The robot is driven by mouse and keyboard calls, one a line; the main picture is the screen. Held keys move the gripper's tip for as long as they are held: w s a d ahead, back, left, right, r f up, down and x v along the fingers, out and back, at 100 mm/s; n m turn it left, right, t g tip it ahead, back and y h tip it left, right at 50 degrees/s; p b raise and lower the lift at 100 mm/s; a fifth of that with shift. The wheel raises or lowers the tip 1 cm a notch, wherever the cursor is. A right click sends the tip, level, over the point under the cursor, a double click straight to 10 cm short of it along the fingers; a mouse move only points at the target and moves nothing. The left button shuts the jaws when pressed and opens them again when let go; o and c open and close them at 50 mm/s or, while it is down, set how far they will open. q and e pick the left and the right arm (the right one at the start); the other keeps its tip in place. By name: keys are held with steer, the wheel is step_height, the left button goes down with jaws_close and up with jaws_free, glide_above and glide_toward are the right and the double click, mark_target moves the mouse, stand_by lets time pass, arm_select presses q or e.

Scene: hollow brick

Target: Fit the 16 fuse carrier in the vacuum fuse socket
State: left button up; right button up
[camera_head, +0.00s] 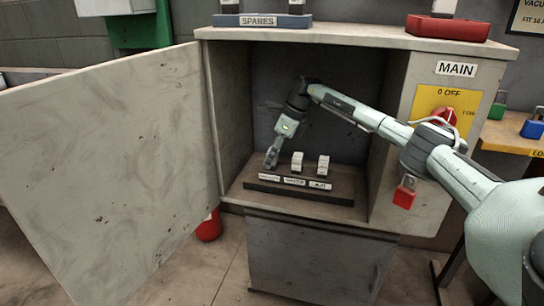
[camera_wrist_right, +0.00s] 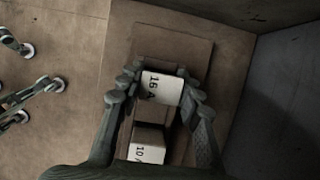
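My right gripper (camera_head: 271,160) is inside the open cabinet, pointing down at the left end of the dark fuse block (camera_head: 342,200). In the right wrist view its fingers (camera_wrist_right: 158,82) lie on both sides of the white carrier marked 16 A (camera_wrist_right: 161,88) and look closed on it. A carrier marked 10 A (camera_wrist_right: 147,153) stands close by. I cannot tell whether the 16 carrier is seated in a socket. In the head view, two white carriers (camera_head: 297,161) (camera_head: 323,165) stand upright on the block. The label plate (camera_head: 269,177) at the left end is too small to read. My left gripper is not in view.
The cabinet door (camera_head: 100,165) stands wide open at the left. The MAIN switch (camera_head: 444,117) with its OFF mark and a red padlock (camera_head: 404,192) are on the right face. A SPARES holder (camera_head: 262,21) and a red box (camera_head: 447,27) sit on top.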

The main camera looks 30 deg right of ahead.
steer(key=o, duration=0.4)
steer(key=shift+o, duration=0.2)
steer(key=v, duration=0.7)
steer(key=shift+r, duration=0.25)
